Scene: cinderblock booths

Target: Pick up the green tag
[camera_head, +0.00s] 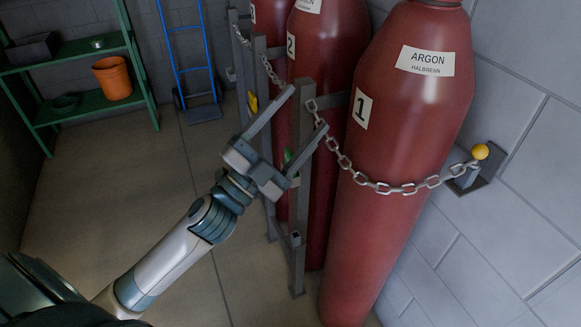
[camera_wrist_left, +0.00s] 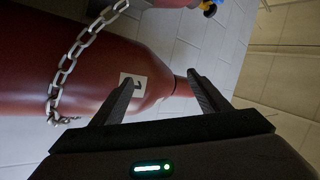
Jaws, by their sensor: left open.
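A small green patch (camera_head: 288,156), likely the green tag, shows in the head view by the grey rack post, mostly hidden behind my left gripper (camera_head: 310,107). My left gripper is open, its two fingers pointing up and right toward the red cylinders. In the left wrist view the open fingers of my left gripper (camera_wrist_left: 163,77) frame part of a red cylinder (camera_wrist_left: 100,90) with a number label. I cannot make out the green tag in the left wrist view. My right gripper is not in view.
The argon cylinder (camera_head: 410,130) stands at right behind a chain (camera_head: 380,187) ending at a yellow knob (camera_head: 481,151). A grey rack post (camera_head: 302,220) stands beside my gripper. A green shelf (camera_head: 140,75) with an orange bucket (camera_head: 112,78) and a blue hand truck (camera_head: 190,60) stand behind.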

